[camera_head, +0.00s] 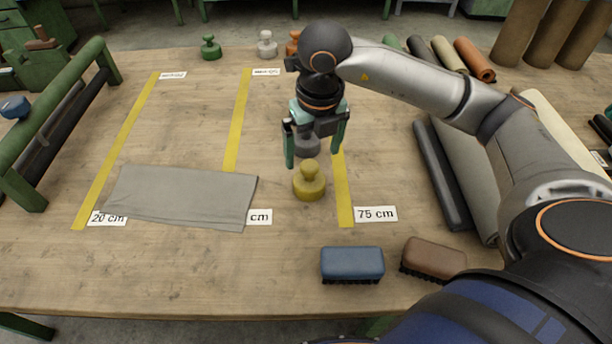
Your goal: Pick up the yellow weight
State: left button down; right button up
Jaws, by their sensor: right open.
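The yellow weight (309,184) stands upright on the wooden table, just left of the yellow tape strip by the 75 cm label. It has a round base and a knob on top. My right gripper (316,152) points down, with its two green fingers spread apart. It is above and slightly behind the weight and holds nothing. My left gripper is not in view.
A grey sheet (180,196) lies flat at left. Green (211,48), white (266,45) and orange (292,43) weights stand at the back. A blue brush (352,263) and a brown brush (433,259) lie in front. Rolls (442,172) lie at right, near my arm.

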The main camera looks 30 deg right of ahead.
aim_at(309, 177)
jog(key=f, duration=0.5)
jog(key=w+f, duration=0.1)
jog(key=f, duration=0.2)
jog(key=shift+a+f, duration=0.1)
jog(key=shift+f, duration=0.2)
jog(key=c, duration=1.6)
jog(key=shift+w+r, duration=0.1)
jog(key=shift+r, duration=0.05)
